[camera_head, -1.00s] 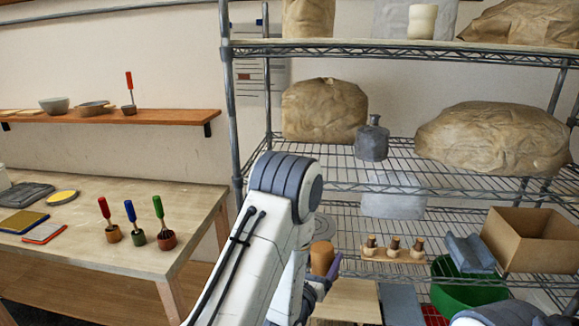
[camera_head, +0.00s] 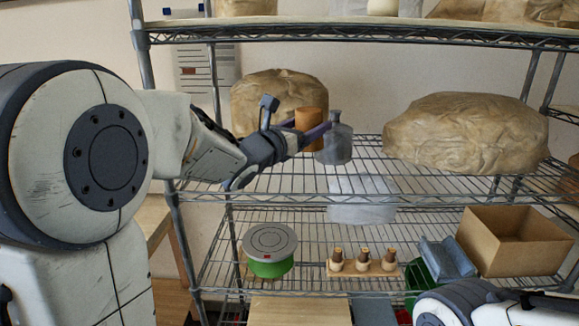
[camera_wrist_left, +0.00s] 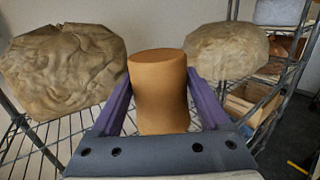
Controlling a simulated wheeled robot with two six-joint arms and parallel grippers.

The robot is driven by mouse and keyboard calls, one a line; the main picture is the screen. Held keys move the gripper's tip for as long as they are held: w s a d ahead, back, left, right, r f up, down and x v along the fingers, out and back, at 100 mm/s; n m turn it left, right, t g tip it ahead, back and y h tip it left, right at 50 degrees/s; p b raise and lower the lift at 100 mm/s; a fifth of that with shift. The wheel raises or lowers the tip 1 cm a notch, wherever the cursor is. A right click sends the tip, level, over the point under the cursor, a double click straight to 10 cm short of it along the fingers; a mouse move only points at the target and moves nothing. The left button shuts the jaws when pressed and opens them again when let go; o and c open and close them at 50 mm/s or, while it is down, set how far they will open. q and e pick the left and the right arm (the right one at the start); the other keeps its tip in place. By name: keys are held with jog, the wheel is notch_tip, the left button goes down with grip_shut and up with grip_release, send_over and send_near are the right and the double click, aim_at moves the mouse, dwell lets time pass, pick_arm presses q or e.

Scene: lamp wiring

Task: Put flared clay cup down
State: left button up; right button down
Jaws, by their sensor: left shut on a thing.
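The flared clay cup (camera_head: 309,122) is orange-brown and upright between the purple fingers of my left gripper (camera_head: 312,132). It also shows large in the middle of the left wrist view (camera_wrist_left: 159,92), with a finger against each side. My left gripper is shut on it. In the head view the cup is at the height of the middle wire shelf (camera_head: 400,165), in front of a wrapped brown bundle and beside a grey bottle. I cannot tell whether its base touches anything. Part of my right arm shows at the bottom right, but its gripper is out of view.
The wrapped bundle (camera_head: 270,98) stands left and a larger one (camera_head: 465,132) right. The grey bottle (camera_head: 337,145) is close to the cup. Below are a green tub (camera_head: 269,266), a wooden holder (camera_head: 362,269) and a cardboard box (camera_head: 513,240). Bare wire shows between bottle and larger bundle.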

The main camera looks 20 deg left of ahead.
pick_arm(q)
jog(key=w+a+f+p, duration=0.3)
jog(key=w+a+f, duration=0.1)
jog(key=a, duration=0.1)
jog(key=w+a+f+p, duration=0.2)
jog(key=a, duration=0.1)
jog(key=shift+w+a+f+p, duration=0.15)
jog(key=shift+w+a+p, duration=0.1)
jog(key=shift+w+p, duration=0.1)
jog(key=shift+a+f, duration=0.15)
notch_tip(320, 180, down, 3)
jog(key=shift+f+p, duration=0.1)
jog(key=shift+p, duration=0.95)
jog(key=shift+f, duration=0.45)
jog(key=shift+f, duration=0.15)
jog(key=o, duration=1.5)
jog(key=shift+b, duration=0.3)
